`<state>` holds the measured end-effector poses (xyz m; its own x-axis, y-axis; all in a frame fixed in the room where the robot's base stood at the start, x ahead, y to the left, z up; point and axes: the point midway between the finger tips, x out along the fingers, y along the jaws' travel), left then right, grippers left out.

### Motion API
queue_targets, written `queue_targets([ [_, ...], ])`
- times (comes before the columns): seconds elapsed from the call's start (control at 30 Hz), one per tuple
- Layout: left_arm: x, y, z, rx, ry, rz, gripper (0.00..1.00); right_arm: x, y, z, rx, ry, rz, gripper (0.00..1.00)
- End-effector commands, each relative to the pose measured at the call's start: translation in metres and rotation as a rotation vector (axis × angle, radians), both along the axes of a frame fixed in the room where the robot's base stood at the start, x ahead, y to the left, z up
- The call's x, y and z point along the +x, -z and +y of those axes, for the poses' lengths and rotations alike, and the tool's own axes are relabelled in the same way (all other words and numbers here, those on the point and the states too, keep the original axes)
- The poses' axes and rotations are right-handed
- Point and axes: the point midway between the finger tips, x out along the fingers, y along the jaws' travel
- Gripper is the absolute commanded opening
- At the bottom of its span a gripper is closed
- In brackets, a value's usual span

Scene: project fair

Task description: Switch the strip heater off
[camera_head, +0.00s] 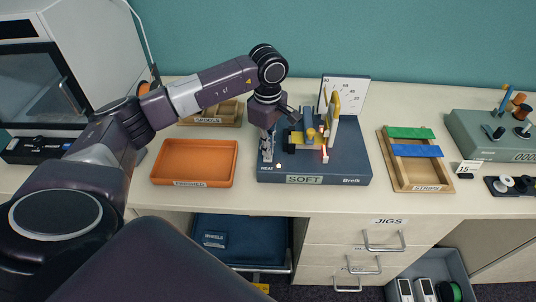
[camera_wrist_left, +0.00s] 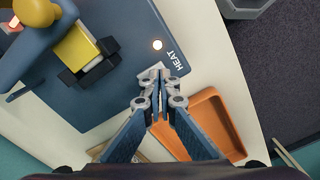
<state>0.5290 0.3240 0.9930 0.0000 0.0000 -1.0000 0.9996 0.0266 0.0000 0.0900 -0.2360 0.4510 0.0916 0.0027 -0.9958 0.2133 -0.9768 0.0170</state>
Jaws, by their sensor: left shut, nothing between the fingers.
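The strip heater (camera_head: 345,165) is a dark blue board on the counter with a yellow clamp and a SOFT label. It also shows in the wrist view (camera_wrist_left: 100,110). A small lamp (camera_wrist_left: 157,45) beside the word HEAT is lit; it shows in the head view too (camera_head: 278,166). A reddish glow (camera_head: 325,155) shows near the middle of the heater. My left gripper (camera_head: 267,157) is shut and empty, pointing down at the heater's left edge. In the wrist view its fingertips (camera_wrist_left: 158,82) are close to the HEAT label. The switch itself is not clearly distinguishable from the fingertips.
An orange tray (camera_head: 195,182) lies left of the heater. A wooden tray (camera_head: 400,175) with green and blue strips stands right. A dial board (camera_head: 347,90) stands at the heater's back. A grey-green box (camera_head: 470,145) is farther right.

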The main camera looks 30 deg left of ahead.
Motion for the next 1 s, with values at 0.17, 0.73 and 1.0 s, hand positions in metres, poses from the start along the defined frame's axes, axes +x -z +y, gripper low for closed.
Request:
queue_targets([
  [0.17, 0.0, 0.0, 0.0, 0.0, 0.0, 0.0, 0.0, -0.0001, 0.0, -0.0001, 0.0, 0.0, 0.0, 0.28],
  [0.73, -0.0001, 0.002, -0.0001, 0.0, 0.0, 0.0, 0.0, -0.0002, 0.0017, 0.0001, 0.0, 0.0, 0.0, 0.28],
  [1.0, -0.0001, 0.0063, 0.0, 0.0, 0.0, 0.0, 0.0, -0.0003, 0.0053, 0.0002, 0.0, 0.0, 0.0, 0.28],
])
